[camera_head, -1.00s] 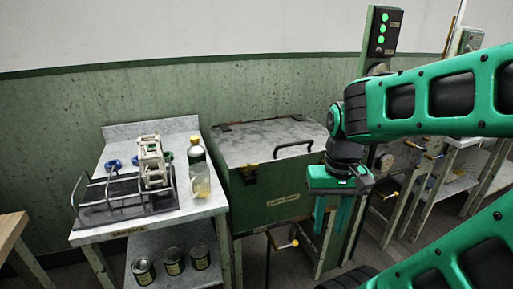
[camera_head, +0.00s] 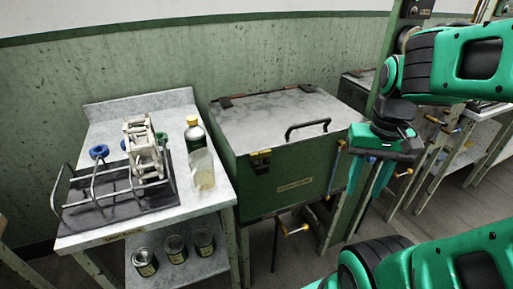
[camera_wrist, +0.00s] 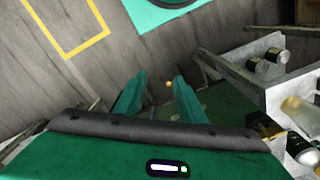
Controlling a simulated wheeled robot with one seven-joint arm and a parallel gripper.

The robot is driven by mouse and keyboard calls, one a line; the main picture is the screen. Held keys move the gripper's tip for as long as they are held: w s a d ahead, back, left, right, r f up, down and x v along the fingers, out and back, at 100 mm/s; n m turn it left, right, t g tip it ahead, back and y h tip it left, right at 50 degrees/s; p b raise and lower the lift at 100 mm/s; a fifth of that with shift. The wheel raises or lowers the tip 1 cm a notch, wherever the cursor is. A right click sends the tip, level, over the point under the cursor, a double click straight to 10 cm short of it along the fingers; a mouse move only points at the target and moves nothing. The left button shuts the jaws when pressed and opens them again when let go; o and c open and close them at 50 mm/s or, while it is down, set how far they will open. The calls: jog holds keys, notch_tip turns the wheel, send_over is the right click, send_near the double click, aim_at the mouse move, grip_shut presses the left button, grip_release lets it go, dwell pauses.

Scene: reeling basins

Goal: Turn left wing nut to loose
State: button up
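No wing nut can be clearly made out in either view. A green basin box (camera_head: 290,183) with a grey lid (camera_head: 270,115) stands at the middle of the head view. A small yellow knob (camera_wrist: 168,84) shows well beyond the gap.
A grey table (camera_head: 196,224) at left holds a wire rack (camera_head: 75,205), a pale reel (camera_head: 143,145) and a yellow-capped bottle (camera_head: 194,133). Several cans (camera_head: 174,249) stand on its lower shelf. A black handle (camera_head: 307,125) rises from the lid. A yellow-tipped lever (camera_head: 296,230) sticks out below the box.

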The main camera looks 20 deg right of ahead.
jog(key=w+a+r+m, duration=0.1)
jog(key=w+a+r, duration=0.15)
jog(key=w, duration=0.25)
jog(key=w+a+r+m, duration=0.1)
jog(key=w+r, duration=0.2)
jog(key=w, duration=0.3)
jog(key=m, duration=0.4)
send_near(260, 150)
notch_tip(260, 150, down, 9)
jog(key=shift+f, duration=0.1)
